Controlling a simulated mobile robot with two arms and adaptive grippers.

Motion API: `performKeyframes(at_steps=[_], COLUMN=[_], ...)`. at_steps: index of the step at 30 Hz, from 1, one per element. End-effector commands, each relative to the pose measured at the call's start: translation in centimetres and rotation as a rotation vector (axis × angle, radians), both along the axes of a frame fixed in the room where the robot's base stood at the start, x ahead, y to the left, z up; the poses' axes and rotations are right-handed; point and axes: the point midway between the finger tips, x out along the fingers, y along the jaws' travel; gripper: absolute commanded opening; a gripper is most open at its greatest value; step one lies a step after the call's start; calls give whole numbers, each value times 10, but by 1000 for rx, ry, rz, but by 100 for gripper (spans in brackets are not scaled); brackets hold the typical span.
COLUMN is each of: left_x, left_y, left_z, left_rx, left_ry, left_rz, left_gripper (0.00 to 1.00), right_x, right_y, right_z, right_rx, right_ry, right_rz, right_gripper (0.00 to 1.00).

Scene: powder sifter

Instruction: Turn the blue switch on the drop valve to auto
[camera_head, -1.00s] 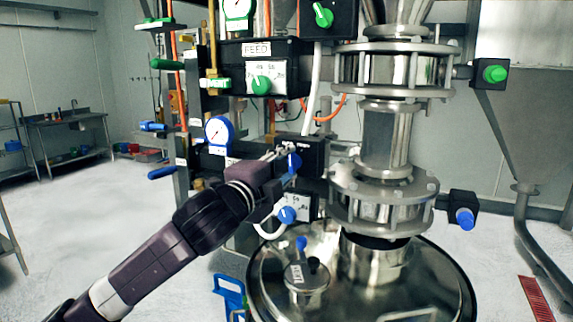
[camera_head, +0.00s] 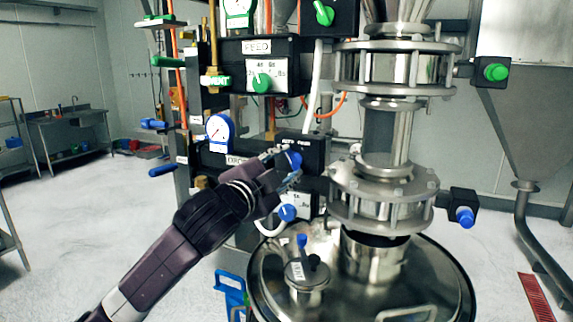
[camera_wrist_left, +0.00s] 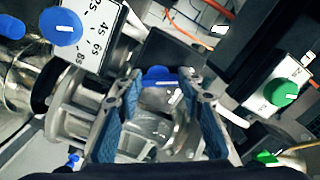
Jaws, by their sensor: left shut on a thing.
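The blue switch (camera_head: 294,159) sits on the front of a black valve box (camera_head: 313,148), below a small white label that is too small to read surely. My left gripper (camera_head: 289,165) reaches it from the lower left, one finger above it and one below, shut on it. The left wrist view shows the blue switch (camera_wrist_left: 158,74) between the far ends of the two blue-padded fingers, in front of a dark box (camera_wrist_left: 170,55). The fingers hide part of the switch, so its exact pointing is hard to tell. My right gripper is not in view.
A blue dial (camera_head: 288,213) on a white scale lies just below my gripper. The FEED box with a green dial (camera_head: 262,83) is above. A blue-rimmed gauge (camera_head: 220,128) is left. The steel flanged column (camera_head: 385,190) and round lid (camera_head: 410,285) stand close on the right and below.

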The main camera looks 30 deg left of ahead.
Motion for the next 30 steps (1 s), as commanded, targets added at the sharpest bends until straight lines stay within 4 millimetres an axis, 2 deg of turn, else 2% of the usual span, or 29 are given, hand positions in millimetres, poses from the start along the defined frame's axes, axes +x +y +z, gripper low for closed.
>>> performKeyframes(at_steps=[7, 8, 12, 23, 30], left_x=[0, 0, 0, -4, -36], left_y=[-1, -1, 0, 0, -2], left_z=[-3, -3, -2, -1, -1], left_rx=[-1, -1, -1, 1, 2], left_ry=[7, 7, 5, 2, 2], left_rz=[-1, -1, -1, 0, 0], left_gripper=[11, 36, 51, 53, 53], right_x=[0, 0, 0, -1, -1], right_y=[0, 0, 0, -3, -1], right_z=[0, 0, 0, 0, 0], right_rx=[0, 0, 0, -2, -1], right_ry=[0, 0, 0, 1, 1], right_rz=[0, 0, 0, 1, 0], right_gripper=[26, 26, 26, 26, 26])
